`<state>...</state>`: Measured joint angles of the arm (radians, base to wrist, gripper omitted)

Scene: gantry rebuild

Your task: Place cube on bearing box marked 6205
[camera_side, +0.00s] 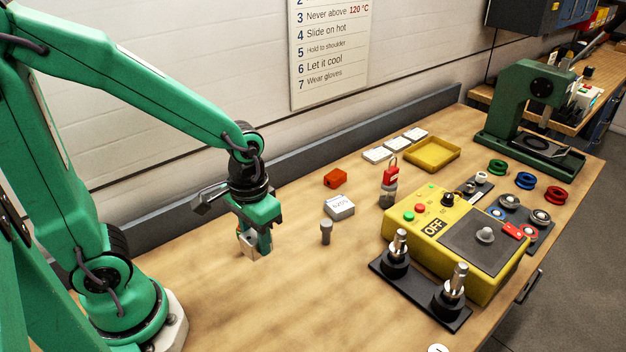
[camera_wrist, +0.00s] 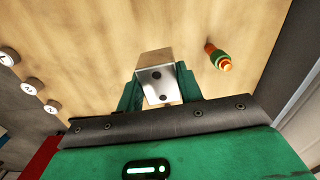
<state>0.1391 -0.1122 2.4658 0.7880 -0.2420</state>
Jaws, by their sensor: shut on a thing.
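My gripper (camera_side: 254,246) points down over the bare wood at the left of the table. It is shut on a pale cube (camera_side: 246,243), which is partly hidden by the fingers in the side view. In the wrist view the cube (camera_wrist: 157,70) sits between the green fingers, with a tan face and a shiny face with two dark dots. I cannot tell whether it touches the table. The bearing box marked 6205 (camera_side: 340,208) is a small white and grey box lying on the table, right of my gripper. Nothing lies on its top.
A red block (camera_side: 335,178) lies behind the bearing box, and a grey peg (camera_side: 326,232) stands in front of it. The wood between gripper and peg is clear.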

